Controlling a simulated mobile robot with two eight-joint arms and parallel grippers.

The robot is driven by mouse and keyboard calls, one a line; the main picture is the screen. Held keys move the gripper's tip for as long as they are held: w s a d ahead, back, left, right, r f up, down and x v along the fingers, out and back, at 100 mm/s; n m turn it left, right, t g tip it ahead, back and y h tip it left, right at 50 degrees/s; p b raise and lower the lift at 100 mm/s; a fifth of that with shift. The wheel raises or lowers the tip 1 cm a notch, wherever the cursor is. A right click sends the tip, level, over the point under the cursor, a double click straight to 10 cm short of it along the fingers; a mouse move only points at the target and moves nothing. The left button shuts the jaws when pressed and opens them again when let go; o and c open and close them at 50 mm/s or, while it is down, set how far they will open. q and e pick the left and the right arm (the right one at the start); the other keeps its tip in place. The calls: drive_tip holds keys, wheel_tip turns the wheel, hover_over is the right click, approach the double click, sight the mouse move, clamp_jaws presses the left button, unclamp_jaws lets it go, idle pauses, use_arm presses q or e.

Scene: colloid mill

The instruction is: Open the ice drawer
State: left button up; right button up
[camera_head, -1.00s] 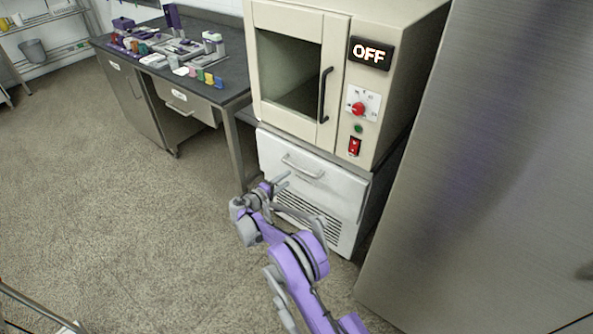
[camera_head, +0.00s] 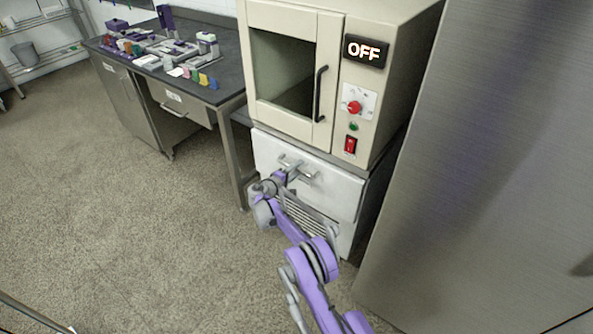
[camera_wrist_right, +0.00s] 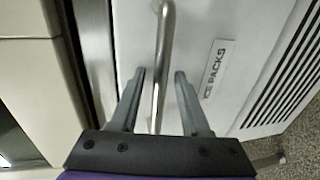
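The ice drawer (camera_head: 335,191) is the white front with a bar handle and a vent grille, below the beige oven. It looks closed. In the right wrist view its front carries an "ICE PACKS" label (camera_wrist_right: 218,69). The metal handle (camera_wrist_right: 162,60) runs between the two fingers of my right gripper (camera_wrist_right: 160,76), with a gap on each side. My right gripper is open around the handle; in the head view the gripper (camera_head: 290,164) is at the handle and partly covers it. My left gripper is not in view.
The beige oven (camera_head: 285,15), its display reading OFF, stands above the drawer. A large steel panel (camera_head: 490,150) rises close on the right. A dark-topped bench (camera_head: 228,84) with small objects stands at left. Open floor (camera_head: 130,230) lies in front.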

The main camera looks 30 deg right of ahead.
clamp_jaws()
idle(1.2)
